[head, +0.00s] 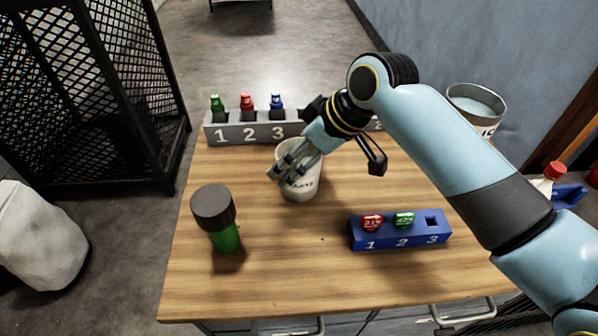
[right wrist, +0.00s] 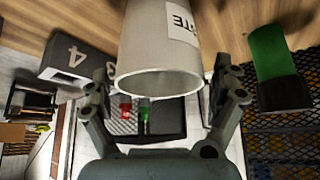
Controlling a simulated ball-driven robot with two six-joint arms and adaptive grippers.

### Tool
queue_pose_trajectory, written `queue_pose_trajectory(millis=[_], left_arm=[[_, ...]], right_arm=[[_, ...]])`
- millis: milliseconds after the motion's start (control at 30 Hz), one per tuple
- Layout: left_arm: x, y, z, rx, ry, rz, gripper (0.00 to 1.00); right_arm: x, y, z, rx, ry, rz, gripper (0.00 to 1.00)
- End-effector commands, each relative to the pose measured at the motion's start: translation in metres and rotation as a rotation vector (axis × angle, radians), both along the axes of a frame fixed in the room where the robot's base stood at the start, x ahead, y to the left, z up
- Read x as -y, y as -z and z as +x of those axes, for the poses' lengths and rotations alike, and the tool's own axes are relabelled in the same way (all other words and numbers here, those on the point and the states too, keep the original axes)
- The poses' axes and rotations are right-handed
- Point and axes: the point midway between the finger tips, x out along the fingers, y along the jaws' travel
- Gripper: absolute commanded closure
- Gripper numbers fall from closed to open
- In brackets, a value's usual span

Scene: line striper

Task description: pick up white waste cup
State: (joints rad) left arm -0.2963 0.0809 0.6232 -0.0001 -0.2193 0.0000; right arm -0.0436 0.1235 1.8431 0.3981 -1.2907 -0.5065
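The white waste cup (head: 303,184) stands upright on the wooden table, with a printed label on its side. My right gripper (head: 290,165) is at the cup's upper part and covers some of it in the head view. In the right wrist view, the cup (right wrist: 150,45) lies between the two spread fingers of the right gripper (right wrist: 163,82), with a gap visible on both sides of its rim. The right gripper is open. My left gripper is not in view.
A grey numbered rack (head: 236,131) with small bottles is behind the cup. A green bottle with a dark cap (head: 214,210) stands to the left. A blue rack (head: 400,232) with red and green pieces is at front right. A bucket (head: 478,101) stands at back right.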

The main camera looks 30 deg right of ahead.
Motion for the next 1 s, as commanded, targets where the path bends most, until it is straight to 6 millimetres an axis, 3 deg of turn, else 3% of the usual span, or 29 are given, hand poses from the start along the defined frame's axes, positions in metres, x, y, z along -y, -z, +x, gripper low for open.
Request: queue_pose_trajectory(millis=[33,367,767,1000], left_arm=[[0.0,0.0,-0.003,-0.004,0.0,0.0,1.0],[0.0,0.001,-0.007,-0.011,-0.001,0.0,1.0],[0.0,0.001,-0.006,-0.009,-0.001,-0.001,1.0],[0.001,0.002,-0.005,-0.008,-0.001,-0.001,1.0]], right_arm=[[0.0,0.0,0.0,0.0,0.0,0.0,0.14],[0.0,0.0,0.0,0.0,0.0,0.0,0.55],[0.0,-0.002,0.0,0.0,0.0,0.0,0.56],[0.0,-0.027,0.001,0.005,-0.001,0.0,0.56]])
